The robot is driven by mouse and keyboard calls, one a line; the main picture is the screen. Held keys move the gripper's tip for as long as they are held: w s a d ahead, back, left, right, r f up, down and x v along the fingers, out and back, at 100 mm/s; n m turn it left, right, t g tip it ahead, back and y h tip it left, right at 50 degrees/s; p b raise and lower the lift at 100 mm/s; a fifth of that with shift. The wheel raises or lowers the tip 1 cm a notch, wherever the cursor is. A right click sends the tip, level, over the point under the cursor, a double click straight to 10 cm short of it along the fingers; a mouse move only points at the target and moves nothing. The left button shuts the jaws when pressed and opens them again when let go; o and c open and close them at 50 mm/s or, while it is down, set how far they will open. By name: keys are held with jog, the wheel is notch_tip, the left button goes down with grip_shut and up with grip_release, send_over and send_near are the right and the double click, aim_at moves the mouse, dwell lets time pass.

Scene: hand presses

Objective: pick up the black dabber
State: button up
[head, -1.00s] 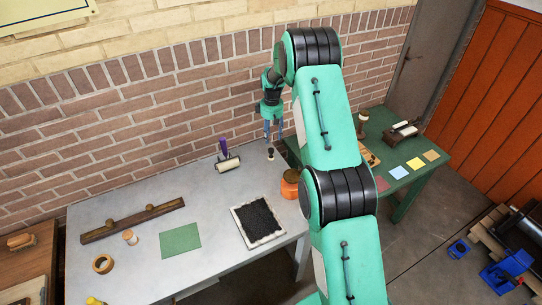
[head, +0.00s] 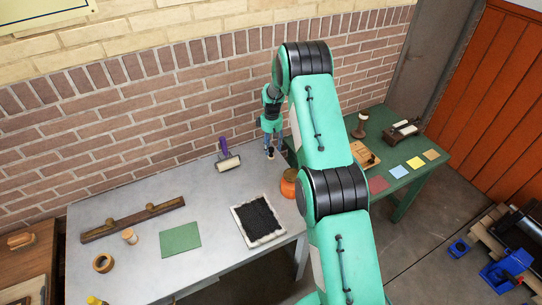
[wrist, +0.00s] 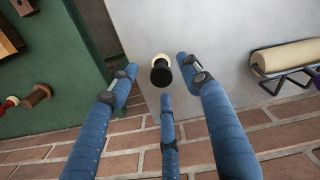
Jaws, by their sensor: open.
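The black dabber (wrist: 161,74) stands on the grey table near its back right corner. In the wrist view I see its black end and a cream part behind it. My gripper (wrist: 157,82) is open, with its blue fingers spread around the dabber from the near side. A gap shows between the fingers and the dabber, and nothing is held. In the head view my gripper (head: 270,150) points down at the dabber's spot, and the fingers partly hide the dabber.
A roller with a purple handle (head: 228,163) lies left of the dabber. An orange jar (head: 289,184) and a black ink slab (head: 257,219) are nearer the front on the grey table (head: 200,200). The brick wall (head: 130,120) is close behind. A green table (head: 405,175) adjoins at right.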

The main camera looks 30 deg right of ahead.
aim_at(271, 153)
jog(key=shift+f, duration=0.3)
jog(key=shift+f, duration=0.15)
jog(key=shift+w+f, duration=0.15)
jog(key=shift+f, duration=2.3)
grip_shut()
